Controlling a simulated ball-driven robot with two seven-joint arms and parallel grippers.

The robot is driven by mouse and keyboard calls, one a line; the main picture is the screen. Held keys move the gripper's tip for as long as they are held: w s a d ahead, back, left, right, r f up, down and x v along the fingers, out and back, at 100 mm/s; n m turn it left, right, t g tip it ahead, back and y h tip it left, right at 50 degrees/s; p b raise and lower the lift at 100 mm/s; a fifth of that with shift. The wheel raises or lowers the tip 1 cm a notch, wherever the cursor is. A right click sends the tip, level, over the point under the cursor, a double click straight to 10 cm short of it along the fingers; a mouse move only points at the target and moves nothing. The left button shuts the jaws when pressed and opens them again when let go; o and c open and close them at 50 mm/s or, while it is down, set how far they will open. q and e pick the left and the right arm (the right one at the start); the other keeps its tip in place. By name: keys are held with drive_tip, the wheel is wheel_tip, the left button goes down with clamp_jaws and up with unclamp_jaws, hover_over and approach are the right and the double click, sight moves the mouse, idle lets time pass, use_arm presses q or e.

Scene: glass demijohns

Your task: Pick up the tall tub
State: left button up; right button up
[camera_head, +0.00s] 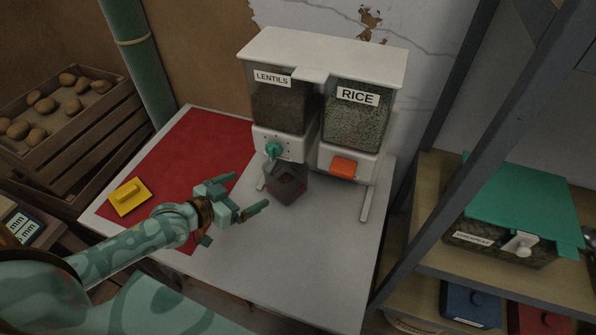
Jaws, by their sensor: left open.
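A small see-through tub (288,187) with something brown inside stands upright on the table, below the teal knob of the lentils side of a white dispenser (322,58). It looks like the tall tub. My left gripper (247,194) is open, its fingers pointing right toward the tub. It is just left of the tub, and no contact shows. Nothing is between its fingers. My right gripper is out of view.
The white table (325,262) has a red mat (185,150) with a yellow block (129,196). The dispenser's legs flank the tub. A dark shelf post rises at the right, beside a shelf with a teal-lidded container (515,205). Potato crates (70,145) stand left. The front table area is clear.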

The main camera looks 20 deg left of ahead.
use_arm(q)
drive_tip(key=b+x, duration=0.1)
drive_tip(key=x, duration=0.4)
drive_tip(key=b+x, duration=0.2)
drive_tip(key=x, duration=0.3)
drive_tip(key=b+x, duration=0.2)
drive_tip(key=x, duration=0.4)
drive_tip(key=shift+w+r, duration=0.2)
drive_tip(key=shift+r, duration=0.15)
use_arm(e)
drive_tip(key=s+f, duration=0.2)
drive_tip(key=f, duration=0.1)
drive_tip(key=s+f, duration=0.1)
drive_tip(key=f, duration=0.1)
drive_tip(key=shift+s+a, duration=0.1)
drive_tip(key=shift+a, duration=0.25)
use_arm(q)
drive_tip(key=c, duration=1.2)
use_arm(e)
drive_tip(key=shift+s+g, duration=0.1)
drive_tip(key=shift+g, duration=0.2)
use_arm(q)
drive_tip(key=shift+r, duration=0.1)
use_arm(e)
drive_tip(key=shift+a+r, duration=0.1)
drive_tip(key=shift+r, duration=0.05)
